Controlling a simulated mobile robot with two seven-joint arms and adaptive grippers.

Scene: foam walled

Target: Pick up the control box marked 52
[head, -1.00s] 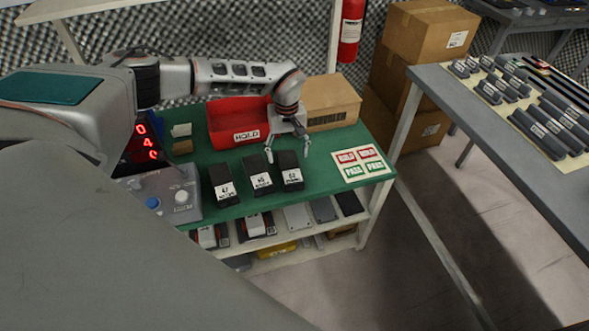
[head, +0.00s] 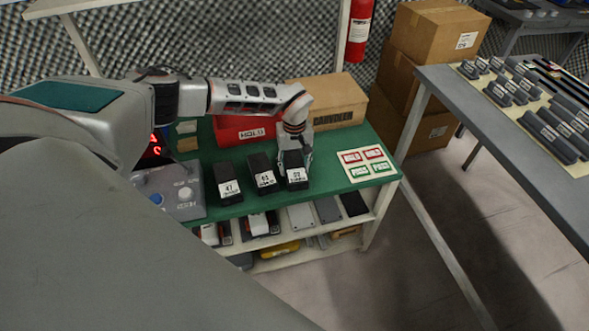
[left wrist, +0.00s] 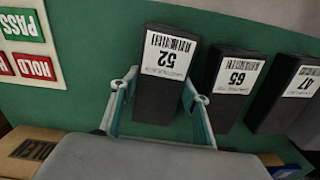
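The control box marked 52 (head: 296,172) is a black block with a white label, standing rightmost of three on the green bench. It also shows in the left wrist view (left wrist: 158,95), where its label reads 52. My left gripper (head: 294,158) is over its rear part. In the left wrist view the left gripper's fingers (left wrist: 160,98) are open, one on each side of the box, with small gaps visible. Beside it stand the box marked 65 (left wrist: 235,85) and the box marked 47 (left wrist: 290,95). My right gripper is not in view.
A red HOLD bin (head: 232,128) and a cardboard box (head: 335,98) stand at the bench's back. A PASS and HOLD card (head: 365,164) lies to the right. A grey panel with knobs (head: 178,196) is at the left.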

